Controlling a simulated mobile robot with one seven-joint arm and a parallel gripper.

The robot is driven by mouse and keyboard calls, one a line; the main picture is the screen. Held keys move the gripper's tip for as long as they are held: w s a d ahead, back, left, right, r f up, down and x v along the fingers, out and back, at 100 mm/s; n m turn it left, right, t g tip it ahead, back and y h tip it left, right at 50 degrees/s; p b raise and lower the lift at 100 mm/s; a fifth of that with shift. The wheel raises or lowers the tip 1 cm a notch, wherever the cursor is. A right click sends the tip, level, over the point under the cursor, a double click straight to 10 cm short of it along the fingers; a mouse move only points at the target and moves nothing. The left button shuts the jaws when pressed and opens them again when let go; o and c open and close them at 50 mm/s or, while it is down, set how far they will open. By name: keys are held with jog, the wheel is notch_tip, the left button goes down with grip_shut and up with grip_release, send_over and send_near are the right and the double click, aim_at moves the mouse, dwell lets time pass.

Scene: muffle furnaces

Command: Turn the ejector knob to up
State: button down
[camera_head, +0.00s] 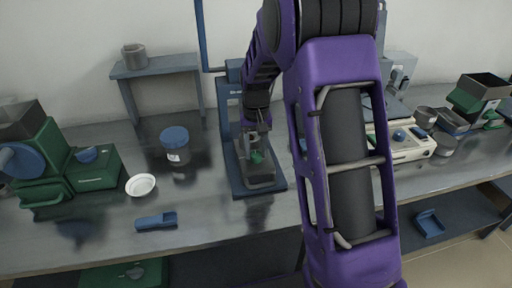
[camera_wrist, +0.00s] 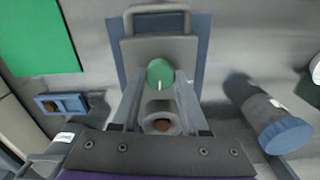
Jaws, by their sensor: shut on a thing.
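The ejector knob is a round green knob (camera_wrist: 160,72) with a white mark pointing down in the wrist view. It sits on a grey block (camera_wrist: 159,48) on a blue base plate. In the head view the knob (camera_head: 257,157) shows small, low on the blue press-like stand (camera_head: 234,176). My gripper (camera_wrist: 160,84) is shut on the knob, one finger at each side. In the head view my gripper (camera_head: 256,143) comes down from above onto it. A grey ring with a brown centre (camera_wrist: 162,125) shows between the fingers. The knob's underside is hidden.
A blue-lidded jar (camera_head: 175,146) stands left of the stand, with a white dish (camera_head: 141,185) and blue scoop (camera_head: 156,221) nearby. Green machines (camera_head: 88,168) stand far left. A cream device (camera_head: 405,142) stands right. The bench front is mostly clear.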

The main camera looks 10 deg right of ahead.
aim_at(256, 154)
jog(key=m+p, duration=0.1)
jog(key=m, duration=0.4)
jog(key=shift+r+m+p, duration=0.15)
jog(key=shift+m+p, duration=0.15)
jog(key=shift+p, duration=0.1)
jog(key=m+p, duration=0.2)
jog(key=m, duration=0.3)
jog(key=shift+m, duration=0.4)
jog(key=shift+c, duration=2.1)
grip_release()
notch_tip(256, 154, up, 17)
jog(key=p, duration=0.1)
jog(key=shift+p, duration=0.3)
